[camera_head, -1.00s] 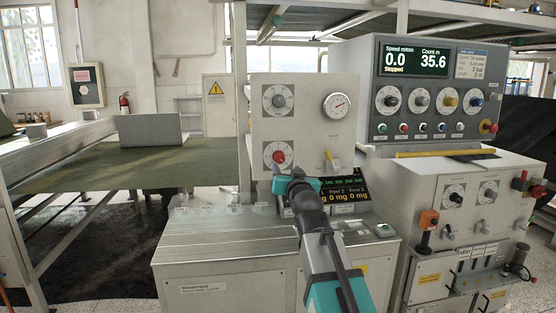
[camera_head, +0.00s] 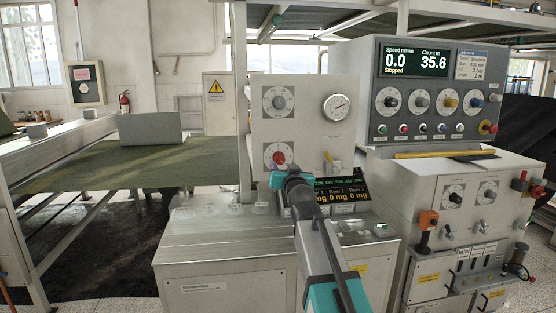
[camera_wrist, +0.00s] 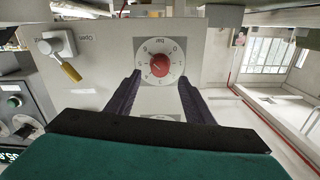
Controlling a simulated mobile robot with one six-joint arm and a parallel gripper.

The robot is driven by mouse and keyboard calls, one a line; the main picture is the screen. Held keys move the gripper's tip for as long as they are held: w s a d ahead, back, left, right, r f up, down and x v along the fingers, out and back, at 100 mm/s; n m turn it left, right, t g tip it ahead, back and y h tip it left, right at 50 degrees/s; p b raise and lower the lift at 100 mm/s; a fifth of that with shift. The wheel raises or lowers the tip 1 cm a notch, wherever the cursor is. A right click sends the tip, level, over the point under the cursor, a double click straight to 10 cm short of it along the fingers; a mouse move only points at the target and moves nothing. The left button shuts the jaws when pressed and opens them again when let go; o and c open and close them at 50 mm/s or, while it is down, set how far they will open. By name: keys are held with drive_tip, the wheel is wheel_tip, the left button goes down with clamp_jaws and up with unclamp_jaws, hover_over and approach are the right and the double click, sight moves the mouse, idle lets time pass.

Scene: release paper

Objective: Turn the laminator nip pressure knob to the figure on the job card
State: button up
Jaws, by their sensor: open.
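In the head view my gripper (camera_head: 285,170) is just below and right of the knob. The job card (camera_head: 481,64) is on the control console at upper right; its figures are too small to read.
A grey dial (camera_head: 278,100) is above the red knob, and a pressure gauge (camera_head: 337,107) is to its right. A yellow-handled lever (camera_head: 329,158) is right of the knob. A lit display (camera_head: 345,188) stands behind my arm. The console (camera_head: 430,90) has several knobs.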

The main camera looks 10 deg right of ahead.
sight(280, 161)
drive_tip(key=shift+w+p, duration=1.2)
drive_tip(key=shift+w, duration=3)
drive_tip(key=c, duration=1)
drive_tip(key=shift+a, duration=0.2)
drive_tip(key=shift+c, duration=0.2)
drive_tip(key=shift+d, duration=0.2)
drive_tip(key=shift+f, duration=0.1)
